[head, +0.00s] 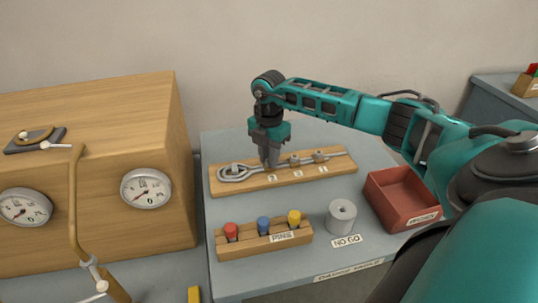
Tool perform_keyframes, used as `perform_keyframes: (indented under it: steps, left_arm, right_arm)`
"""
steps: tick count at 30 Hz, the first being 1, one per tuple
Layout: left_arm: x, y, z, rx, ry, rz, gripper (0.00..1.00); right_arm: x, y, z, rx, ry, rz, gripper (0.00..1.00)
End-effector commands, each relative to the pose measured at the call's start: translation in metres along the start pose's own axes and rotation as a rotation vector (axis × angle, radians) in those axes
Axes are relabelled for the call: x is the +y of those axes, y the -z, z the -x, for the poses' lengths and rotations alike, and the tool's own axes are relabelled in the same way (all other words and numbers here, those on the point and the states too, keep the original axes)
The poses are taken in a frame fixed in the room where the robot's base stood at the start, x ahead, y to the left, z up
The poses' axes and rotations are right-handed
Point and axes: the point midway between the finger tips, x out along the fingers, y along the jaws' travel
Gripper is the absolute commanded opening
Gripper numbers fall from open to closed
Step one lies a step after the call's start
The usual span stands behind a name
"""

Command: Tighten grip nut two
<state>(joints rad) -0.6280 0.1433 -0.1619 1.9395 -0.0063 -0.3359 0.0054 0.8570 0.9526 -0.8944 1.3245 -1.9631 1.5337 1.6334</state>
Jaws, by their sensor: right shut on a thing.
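A wooden board (227,187) on the grey table carries a metal rope with a looped eye (233,172) at its left end. Small metal grips sit along the rope, the middle one (294,160) and the right one (319,156) in plain view. Labels in front of them are too small to read surely. My right gripper (270,163) points straight down at the leftmost grip, by the loop. It is shut on a grip nut there, which its fingers hide. My left gripper is out of view.
A wooden rack (264,244) marked PINS holds red, blue and yellow pins in front of the board. A grey ring (341,217) stands by a NO GO label. A red tray (399,197) is at right. A wooden box with gauges (95,130) stands at left.

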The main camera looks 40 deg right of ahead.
Motion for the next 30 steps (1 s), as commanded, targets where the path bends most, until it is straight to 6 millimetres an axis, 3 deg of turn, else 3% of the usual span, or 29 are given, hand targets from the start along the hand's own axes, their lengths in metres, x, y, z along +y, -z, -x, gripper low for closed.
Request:
perform_keyframes:
  steps: [8,9,17,25,30]
  left_arm:
    - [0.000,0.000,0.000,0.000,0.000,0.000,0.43]
    - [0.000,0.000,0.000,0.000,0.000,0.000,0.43]
    - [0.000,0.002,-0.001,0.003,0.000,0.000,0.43]
    - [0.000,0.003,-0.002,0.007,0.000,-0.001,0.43]
    - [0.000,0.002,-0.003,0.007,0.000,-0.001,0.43]
  right_arm:
    - [0.000,0.000,0.000,0.001,0.000,-0.003,0.00]
    - [0.000,0.000,0.000,0.001,0.000,-0.003,0.23]
    - [0.000,0.000,0.000,0.000,0.000,-0.001,0.48]
    - [0.000,0.000,0.002,0.000,-0.001,0.000,0.48]
    - [0.001,-0.001,0.021,-0.002,-0.005,-0.001,0.48]
